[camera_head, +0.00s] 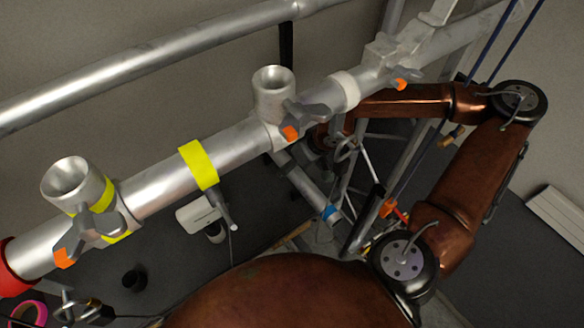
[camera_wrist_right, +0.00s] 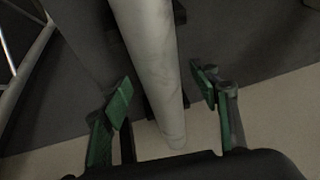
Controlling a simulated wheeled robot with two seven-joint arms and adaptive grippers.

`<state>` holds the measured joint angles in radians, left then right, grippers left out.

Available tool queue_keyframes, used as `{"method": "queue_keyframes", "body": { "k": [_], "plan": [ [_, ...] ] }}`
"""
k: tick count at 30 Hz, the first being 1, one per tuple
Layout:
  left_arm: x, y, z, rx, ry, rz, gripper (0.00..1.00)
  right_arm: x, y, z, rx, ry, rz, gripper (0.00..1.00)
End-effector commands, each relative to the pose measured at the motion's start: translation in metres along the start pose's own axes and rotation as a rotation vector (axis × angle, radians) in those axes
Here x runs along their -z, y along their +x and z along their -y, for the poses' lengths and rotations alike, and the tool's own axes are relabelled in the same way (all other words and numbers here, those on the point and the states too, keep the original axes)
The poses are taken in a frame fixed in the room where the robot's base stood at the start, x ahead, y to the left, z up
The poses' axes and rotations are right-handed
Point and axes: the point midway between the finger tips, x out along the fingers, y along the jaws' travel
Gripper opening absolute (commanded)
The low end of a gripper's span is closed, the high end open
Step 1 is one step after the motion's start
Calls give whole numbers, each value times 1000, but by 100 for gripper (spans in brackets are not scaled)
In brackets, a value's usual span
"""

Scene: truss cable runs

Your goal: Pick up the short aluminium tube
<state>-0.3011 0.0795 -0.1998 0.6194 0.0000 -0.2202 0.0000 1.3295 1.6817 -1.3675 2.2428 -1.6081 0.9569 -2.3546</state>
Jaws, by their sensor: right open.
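In the wrist view a pale grey tube (camera_wrist_right: 152,55) runs down from the top and ends between the two green-padded fingers. My right gripper (camera_wrist_right: 163,84) is open, with one finger on each side of this tube and gaps visible on both sides. In the head view a short silver tube with a blue band (camera_head: 308,186) slants down below the truss. I cannot tell whether it is the tube in the wrist view. My right arm reaches from the right to behind the truss, where its gripper is mostly hidden. My left gripper is not in view.
A thick truss tube (camera_head: 150,192) crosses the head view, with cup-shaped clamps (camera_head: 273,92), wing handles and a yellow band (camera_head: 199,164). Another rail (camera_head: 140,62) runs behind it. Blue cables (camera_head: 497,45) hang near my right arm. A dark surface (camera_head: 255,215) holding small items lies below.

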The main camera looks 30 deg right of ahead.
Motion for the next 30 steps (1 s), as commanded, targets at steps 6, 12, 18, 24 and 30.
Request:
{"method": "queue_keyframes", "body": {
  "k": [6,12,18,24,30],
  "plan": [
    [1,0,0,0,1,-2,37,0,0,0,0,1,-1,51],
    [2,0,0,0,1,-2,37,0,0,0,0,1,-1,37],
    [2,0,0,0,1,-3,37,0,-1,-1,-1,1,-1,23],
    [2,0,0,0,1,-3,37,0,-1,-1,-1,1,-1,10],
    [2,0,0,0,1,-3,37,0,-1,-1,-1,0,-2,0]
  ]
}}
